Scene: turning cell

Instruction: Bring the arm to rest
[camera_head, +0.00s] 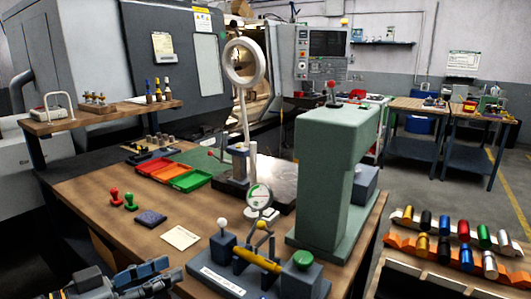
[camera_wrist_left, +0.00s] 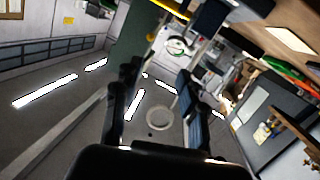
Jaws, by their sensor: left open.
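My left gripper (camera_head: 165,277) shows at the bottom left of the head view, in front of the workbench's near edge. Its two blue-padded fingers are apart with nothing seen between them. In the left wrist view the gripper (camera_wrist_left: 158,85) also shows spread fingers with an empty gap. My right gripper is not in either view.
The wooden workbench (camera_head: 85,190) holds red and green stamps, an orange and green tray (camera_head: 168,173), a gauge fixture (camera_head: 255,262) and a green press (camera_head: 335,180). A rack of coloured cylinders (camera_head: 455,250) stands at right. Grey floor (camera_head: 425,185) is free behind it.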

